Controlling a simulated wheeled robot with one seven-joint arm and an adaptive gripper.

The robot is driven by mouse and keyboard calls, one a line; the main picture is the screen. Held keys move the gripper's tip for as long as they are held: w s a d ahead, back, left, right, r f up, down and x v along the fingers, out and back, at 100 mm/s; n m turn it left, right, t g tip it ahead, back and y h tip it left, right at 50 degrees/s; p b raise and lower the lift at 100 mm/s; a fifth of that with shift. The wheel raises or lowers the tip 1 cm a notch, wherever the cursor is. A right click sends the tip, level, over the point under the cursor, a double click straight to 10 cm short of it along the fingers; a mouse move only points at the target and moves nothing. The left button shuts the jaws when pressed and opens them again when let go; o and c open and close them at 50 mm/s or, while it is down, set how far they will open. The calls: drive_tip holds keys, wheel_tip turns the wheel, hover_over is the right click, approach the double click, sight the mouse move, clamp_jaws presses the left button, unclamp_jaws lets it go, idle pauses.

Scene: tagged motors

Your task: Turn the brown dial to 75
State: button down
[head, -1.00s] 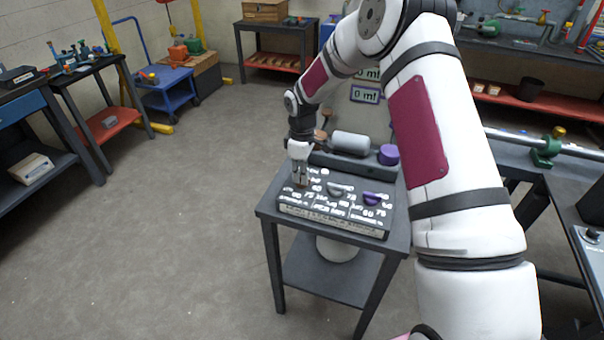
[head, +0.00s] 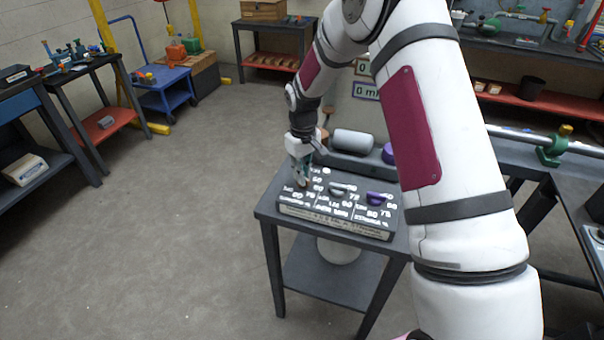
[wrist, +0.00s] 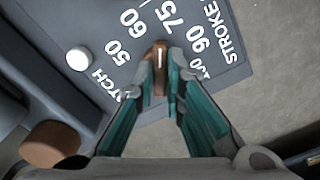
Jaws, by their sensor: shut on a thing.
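The brown dial (wrist: 160,57) sits on the dark panel between my fingertips in the wrist view. A pale pointer line on it points upward, close to the 75 mark; the exact reading is hard to tell. Printed marks 50, 60, 75, 90 and 100 ring it. My gripper (wrist: 162,76) is shut on the dial, with a teal finger on either side. In the head view my gripper (head: 302,180) reaches down to the left part of the panel (head: 335,222) and mostly hides the dial.
A grey dial (head: 341,188) and a purple dial (head: 379,198) stand to the right on the same panel. A grey cylinder (head: 352,141) lies behind it. A white button (wrist: 78,58) and a brown round piece (wrist: 50,144) are left in the wrist view. Open floor lies left.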

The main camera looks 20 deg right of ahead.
drive_tip(key=shift+m+b, duration=0.35)
drive_tip(key=shift+m, duration=0.75)
drive_tip(key=c, duration=1.7)
unclamp_jaws()
drive_tip(key=shift+o, duration=0.2)
wheel_tip(320, 180, up, 12)
